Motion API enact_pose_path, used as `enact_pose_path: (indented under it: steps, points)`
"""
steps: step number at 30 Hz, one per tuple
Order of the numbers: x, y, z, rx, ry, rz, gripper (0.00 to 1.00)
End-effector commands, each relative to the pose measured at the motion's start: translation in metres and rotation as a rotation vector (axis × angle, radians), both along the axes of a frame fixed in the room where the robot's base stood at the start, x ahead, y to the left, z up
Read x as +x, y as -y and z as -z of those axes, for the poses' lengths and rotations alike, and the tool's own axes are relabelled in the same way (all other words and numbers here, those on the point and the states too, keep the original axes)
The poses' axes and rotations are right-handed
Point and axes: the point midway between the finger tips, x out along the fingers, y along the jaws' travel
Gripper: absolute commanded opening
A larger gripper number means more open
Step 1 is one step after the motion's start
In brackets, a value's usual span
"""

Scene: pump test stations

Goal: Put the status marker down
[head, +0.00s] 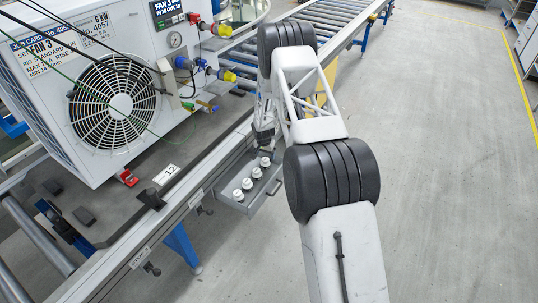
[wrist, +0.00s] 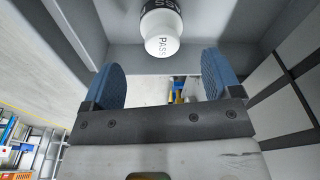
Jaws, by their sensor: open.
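Several white status markers (head: 247,184) stand in a row in a small grey tray (head: 234,207) on the side of the bench in the head view. In the wrist view one marker (wrist: 162,32) shows a white rounded end lettered "PASS" and a dark lettered band. My gripper (wrist: 162,68) has its two blue fingers apart, with empty space between them. The marker lies just past the fingertips, near the middle of the gap, and neither finger appears to touch it. In the head view my gripper (head: 264,138) is at the far end of the tray, partly hidden by my arm.
A white pump unit with a fan (head: 112,102) stands on the dark bench plate, left of the tray. A red clip (head: 128,178) and a label "12" (head: 167,175) are near its base. A roller conveyor (head: 325,18) runs behind. The floor at right is clear.

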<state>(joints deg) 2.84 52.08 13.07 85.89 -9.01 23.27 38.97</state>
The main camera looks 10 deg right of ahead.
Motion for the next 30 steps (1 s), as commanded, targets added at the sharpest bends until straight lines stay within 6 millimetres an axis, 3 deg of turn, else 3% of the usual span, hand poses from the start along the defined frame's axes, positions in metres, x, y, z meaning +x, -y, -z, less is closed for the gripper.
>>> enact_pose_path:
  steps: [5, 11, 20, 30]
  points:
    - [0.000, 0.000, -0.011, -0.001, 0.003, -0.004, 0.84]
    - [-0.005, -0.002, -0.048, -0.003, 0.006, -0.019, 0.84]
    - [-0.024, -0.005, -0.138, -0.008, 0.015, -0.060, 0.84]
    - [-0.059, -0.010, -0.238, -0.014, 0.022, -0.111, 0.84]
